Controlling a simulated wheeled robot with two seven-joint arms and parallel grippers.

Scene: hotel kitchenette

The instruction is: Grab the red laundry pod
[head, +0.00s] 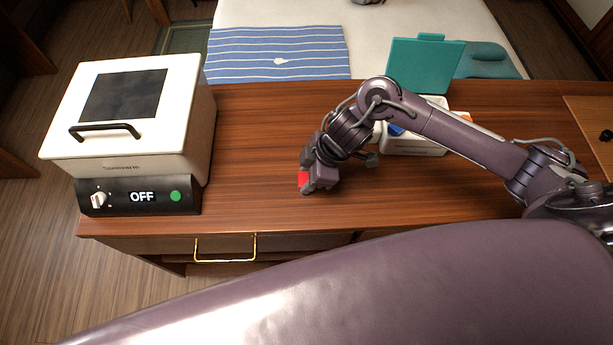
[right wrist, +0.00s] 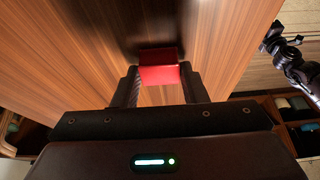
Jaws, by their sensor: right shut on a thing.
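The red laundry pod (head: 303,179) is at the fingertips of my right gripper (head: 312,184), over the wooden counter in the middle of the head view. In the right wrist view the red pod (right wrist: 159,72) sits between the two dark fingers of the right gripper (right wrist: 160,80), which are shut on it. I cannot tell whether the pod still touches the counter. My left gripper is not in view.
A white machine (head: 135,110) marked OFF stands on the counter's left end. A white tub (head: 415,145) with a teal lid (head: 424,66) stands behind my right arm, partly hidden. A striped blue cloth (head: 278,54) lies beyond the counter. Counter between machine and gripper is clear.

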